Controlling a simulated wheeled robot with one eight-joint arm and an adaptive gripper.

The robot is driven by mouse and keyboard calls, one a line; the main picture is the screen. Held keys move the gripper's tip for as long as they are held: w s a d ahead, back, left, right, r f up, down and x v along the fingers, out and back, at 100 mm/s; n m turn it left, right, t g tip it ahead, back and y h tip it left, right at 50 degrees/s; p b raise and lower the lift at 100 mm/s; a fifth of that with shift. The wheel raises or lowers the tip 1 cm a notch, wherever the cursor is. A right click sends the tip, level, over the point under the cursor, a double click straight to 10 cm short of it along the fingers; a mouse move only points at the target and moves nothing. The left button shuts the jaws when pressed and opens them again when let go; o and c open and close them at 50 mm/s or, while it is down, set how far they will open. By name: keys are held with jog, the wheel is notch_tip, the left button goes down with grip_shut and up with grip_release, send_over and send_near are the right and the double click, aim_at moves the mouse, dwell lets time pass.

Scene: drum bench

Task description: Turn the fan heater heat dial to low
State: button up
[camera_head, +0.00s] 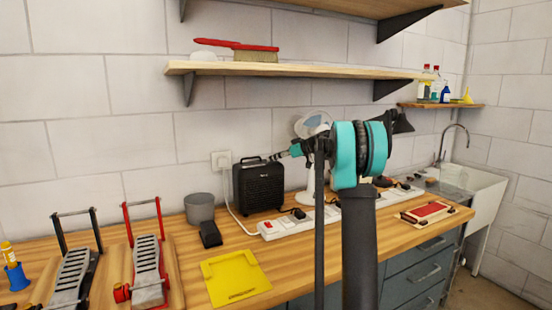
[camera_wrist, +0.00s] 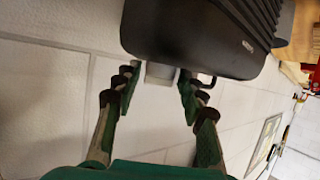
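The fan heater (camera_head: 259,186) is a black box with a ribbed front and a handle on top, standing on the bench against the wall. In the wrist view its dark body (camera_wrist: 195,38) fills the upper middle. My gripper (camera_head: 283,154) is at the heater's upper right corner in the head view. In the wrist view my gripper (camera_wrist: 160,82) is open, its green fingers apart at the heater's edge. A pale block shows between the fingertips; I cannot tell whether it is touched. The heat dial cannot be made out in either view.
A white power strip (camera_head: 290,223) lies in front of the heater. A grey pot (camera_head: 200,208) and a yellow sheet (camera_head: 235,278) are to its left and front. A wall socket (camera_head: 221,160) is behind. A wooden shelf (camera_head: 300,71) hangs above, and a white fan (camera_head: 312,124) stands behind my arm.

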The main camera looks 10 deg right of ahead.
jog(key=v, duration=1.2)
